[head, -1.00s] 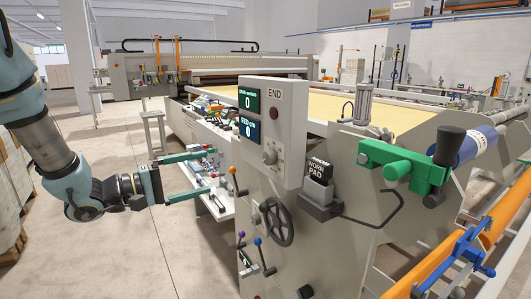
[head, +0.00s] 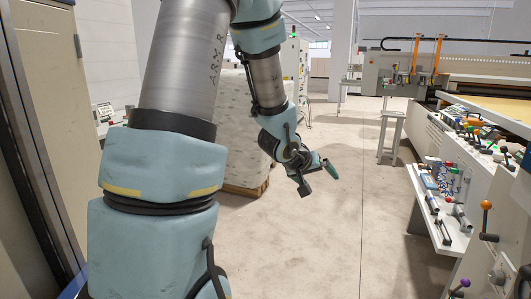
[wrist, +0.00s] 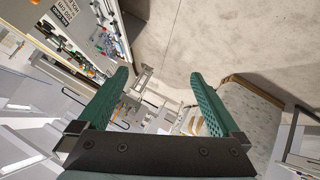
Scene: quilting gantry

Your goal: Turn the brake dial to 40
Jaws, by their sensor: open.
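My gripper (head: 323,168) hangs over the floor in the middle of the head view, well left of the machine. In the wrist view its two green fingers (wrist: 160,80) stand wide apart with nothing between them. No dial that I can identify as the brake dial shows now. A small round fitting (head: 497,278) sits on the machine's side panel near the orange-knobbed lever (head: 487,222), too small to read. The END panel is out of the head view.
A shelf of tools (head: 440,215) juts from the machine at right. A wrapped pallet stack (head: 240,125) stands behind my arm. A grey stand (head: 391,130) is farther back. The floor (head: 345,240) between is clear. A cabinet (head: 40,130) is close at left.

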